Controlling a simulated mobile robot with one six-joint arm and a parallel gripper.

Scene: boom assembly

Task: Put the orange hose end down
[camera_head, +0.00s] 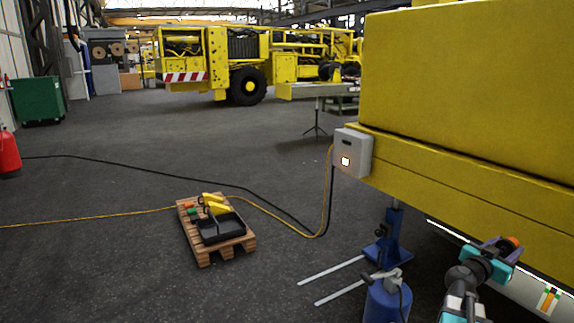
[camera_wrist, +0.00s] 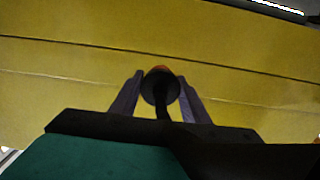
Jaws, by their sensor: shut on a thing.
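My gripper (camera_head: 506,247) is at the lower right in the head view, in front of the yellow boom's side. It is shut on the orange hose end (camera_head: 514,241), whose orange tip shows at the jaws. In the wrist view, my gripper (camera_wrist: 160,90) has its two grey fingers on either side of a dark round part of the hose end (camera_wrist: 160,69). A thin orange rim shows at its top, and a dark hose runs down from it toward the wrist. The hose end is held up off the floor. I cannot tell its distance from the yellow boom.
The large yellow boom (camera_head: 470,80) fills the right side, with a grey box (camera_head: 353,153) on its corner. A blue jack (camera_head: 388,247) and blue cylinder (camera_head: 388,300) stand below. A wooden pallet (camera_head: 230,249) holds a black tray and yellow parts.

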